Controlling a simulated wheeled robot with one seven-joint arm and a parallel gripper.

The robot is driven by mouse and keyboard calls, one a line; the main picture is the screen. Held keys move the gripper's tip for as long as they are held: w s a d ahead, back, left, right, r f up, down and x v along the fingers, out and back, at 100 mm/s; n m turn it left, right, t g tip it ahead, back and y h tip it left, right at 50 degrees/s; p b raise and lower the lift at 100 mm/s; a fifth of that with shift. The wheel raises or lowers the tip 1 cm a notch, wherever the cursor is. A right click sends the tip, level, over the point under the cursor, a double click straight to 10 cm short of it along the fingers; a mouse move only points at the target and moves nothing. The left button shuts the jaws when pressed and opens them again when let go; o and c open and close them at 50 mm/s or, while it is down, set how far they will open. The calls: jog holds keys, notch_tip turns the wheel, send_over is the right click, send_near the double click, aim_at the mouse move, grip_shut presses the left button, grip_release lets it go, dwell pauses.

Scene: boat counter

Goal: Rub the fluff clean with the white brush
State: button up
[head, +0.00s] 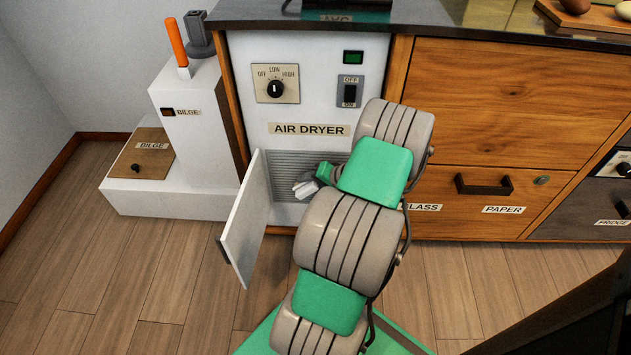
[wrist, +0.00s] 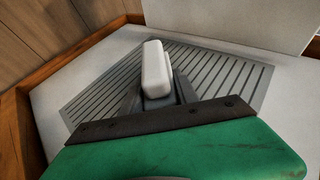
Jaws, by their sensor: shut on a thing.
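The white brush (wrist: 156,68) is held in my gripper (wrist: 160,98), whose dark fingers are shut on it. In the head view the brush (head: 305,188) shows as a small pale piece at the end of my gripper (head: 318,181), in front of the air dryer's grille (head: 285,165). In the wrist view the slatted grey grille (wrist: 225,78) lies beyond and on both sides of the brush. I cannot tell whether the brush touches it. I cannot make out separate fluff on the visible slats; my gripper and arm hide part of the grille.
The air dryer's white door (head: 248,222) hangs open left of my gripper and also shows in the wrist view (wrist: 230,22). A white bilge box (head: 185,125) stands further left. Wooden drawers (head: 485,100) are to the right. The floor (head: 110,270) at left is clear.

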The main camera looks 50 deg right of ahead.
aim_at(290, 181)
jog(key=shift+w+a+p, duration=0.3)
jog(key=shift+w+a, duration=0.7)
jog(key=shift+w, duration=0.25)
jog(key=shift+w+a+p, duration=0.25)
jog(key=shift+w+a, duration=0.7)
jog(key=shift+w, duration=0.25)
jog(key=shift+w+d+r+p, duration=0.15)
jog(key=shift+r+p, duration=0.45)
jog(key=shift+r, duration=0.35)
jog(key=shift+s+d+f+b, duration=0.1)
jog(key=shift+s+d, duration=0.5)
jog(key=shift+s, duration=0.25)
jog(key=shift+s+d+b, duration=0.1)
jog(key=shift+s+d, duration=0.55)
jog(key=shift+s, duration=0.25)
jog(key=shift+s+d+f+b, duration=0.1)
jog(key=shift+s+d, duration=0.5)
jog(key=shift+s, duration=0.25)
jog(key=s+d, duration=0.4)
jog(key=s, duration=0.2)
jog(key=shift+d+b, duration=0.3)
jog(key=shift+b, duration=0.1)
jog(key=shift+r, duration=0.1)
jog(key=s+a+p, duration=0.3)
jog(key=a, duration=0.2)
jog(key=shift+s, duration=0.35)
